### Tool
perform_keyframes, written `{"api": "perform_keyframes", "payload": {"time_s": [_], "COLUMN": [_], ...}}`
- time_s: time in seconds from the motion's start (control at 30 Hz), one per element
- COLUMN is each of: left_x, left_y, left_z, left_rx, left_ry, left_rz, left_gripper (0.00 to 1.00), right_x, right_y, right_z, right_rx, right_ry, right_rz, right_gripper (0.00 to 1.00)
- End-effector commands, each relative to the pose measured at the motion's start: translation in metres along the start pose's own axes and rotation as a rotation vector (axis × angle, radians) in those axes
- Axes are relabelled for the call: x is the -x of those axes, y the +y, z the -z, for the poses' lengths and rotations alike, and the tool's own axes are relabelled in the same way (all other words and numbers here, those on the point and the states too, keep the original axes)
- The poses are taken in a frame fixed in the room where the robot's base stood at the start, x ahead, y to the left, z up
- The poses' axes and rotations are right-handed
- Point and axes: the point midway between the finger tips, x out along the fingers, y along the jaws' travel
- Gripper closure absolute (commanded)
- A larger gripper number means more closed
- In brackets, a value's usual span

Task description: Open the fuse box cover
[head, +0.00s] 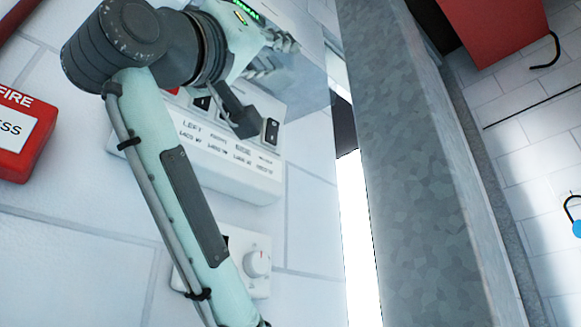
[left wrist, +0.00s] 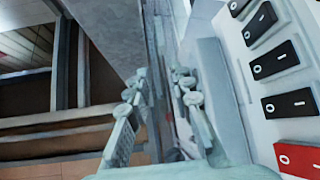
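The fuse box (head: 235,180) is a white wall unit with a row of rocker switches and printed labels, partly behind my left arm. Its cover (head: 305,85) looks like a clear, greyish pane at the upper right of the box. My left gripper (head: 272,58) is in front of that pane. In the left wrist view, the fingers of my left gripper (left wrist: 163,95) are apart, beside the switch row of the fuse box (left wrist: 250,85). A thin edge shows between them; I cannot tell whether they touch the cover. My right gripper is out of view.
A grey speckled post (head: 410,170) stands just right of the fuse box. A white dial unit (head: 257,262) is on the wall below. A red fire box (head: 22,130) is at the left. A red panel (head: 490,25) and hooks are at the far right.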

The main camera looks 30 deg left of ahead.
Motion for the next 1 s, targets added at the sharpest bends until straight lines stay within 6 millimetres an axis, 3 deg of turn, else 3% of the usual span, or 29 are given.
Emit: {"api": "perform_keyframes", "payload": {"time_s": [0.17,0.47,0.8,1.0], "left_x": [0.0,0.011,0.08,0.11], "left_y": [0.002,0.002,0.003,0.003], "left_z": [-0.001,0.001,0.001,0.0], "left_rx": [-0.001,-0.001,-0.002,-0.002], "left_ry": [0.0,0.004,0.004,0.002], "left_rz": [-0.004,-0.006,-0.007,-0.006], "left_gripper": [0.67,0.67,0.67,0.67], "right_x": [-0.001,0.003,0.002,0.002], "right_y": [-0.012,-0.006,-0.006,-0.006], "right_z": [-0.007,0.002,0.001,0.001], "right_rx": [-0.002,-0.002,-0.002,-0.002], "right_ry": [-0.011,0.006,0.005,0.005], "right_rz": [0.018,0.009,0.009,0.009], "right_gripper": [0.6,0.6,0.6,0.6]}}
